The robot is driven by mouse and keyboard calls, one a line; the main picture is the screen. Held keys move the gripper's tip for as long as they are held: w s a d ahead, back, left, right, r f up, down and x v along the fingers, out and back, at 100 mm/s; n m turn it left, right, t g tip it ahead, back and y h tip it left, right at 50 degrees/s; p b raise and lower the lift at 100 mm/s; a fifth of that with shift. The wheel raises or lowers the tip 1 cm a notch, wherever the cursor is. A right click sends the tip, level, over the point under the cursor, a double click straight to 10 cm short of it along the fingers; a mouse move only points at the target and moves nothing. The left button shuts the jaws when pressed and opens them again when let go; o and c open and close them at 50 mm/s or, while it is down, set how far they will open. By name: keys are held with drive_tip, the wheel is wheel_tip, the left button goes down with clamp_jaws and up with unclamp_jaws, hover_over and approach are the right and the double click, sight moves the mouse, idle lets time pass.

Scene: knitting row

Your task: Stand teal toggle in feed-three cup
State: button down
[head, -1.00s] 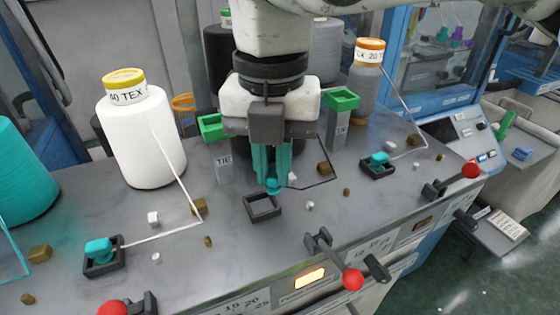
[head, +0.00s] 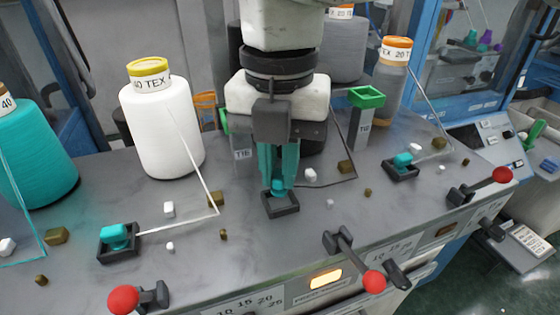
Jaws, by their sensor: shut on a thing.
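My gripper (head: 278,178) points down over the middle square black cup (head: 281,209). It is shut on a small teal toggle (head: 279,187), which shows between the fingertips. The toggle's lower end is at the cup's opening, and the cup's far rim is partly hidden. I cannot tell whether the toggle touches the cup floor. The left cup (head: 118,250) and the right cup (head: 401,172) each hold a teal toggle of their own.
A white cone (head: 168,130) and a teal cone (head: 38,160) stand at left. A green-topped grey post (head: 362,125) stands behind right. Red-knobbed levers (head: 372,282) line the front edge. Small brown and white blocks lie scattered on the grey deck.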

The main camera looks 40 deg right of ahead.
drive_tip(key=shift+f+b, duration=0.5)
drive_tip(key=shift+f, duration=0.55)
drive_tip(key=c, duration=1)
unclamp_jaws()
drive_tip(key=shift+c, duration=0.2)
drive_tip(key=shift+r, duration=0.15)
wheel_tip(320, 180, up, 11)
drive_tip(key=shift+f+p, duration=0.2)
drive_tip(key=shift+p, duration=0.15)
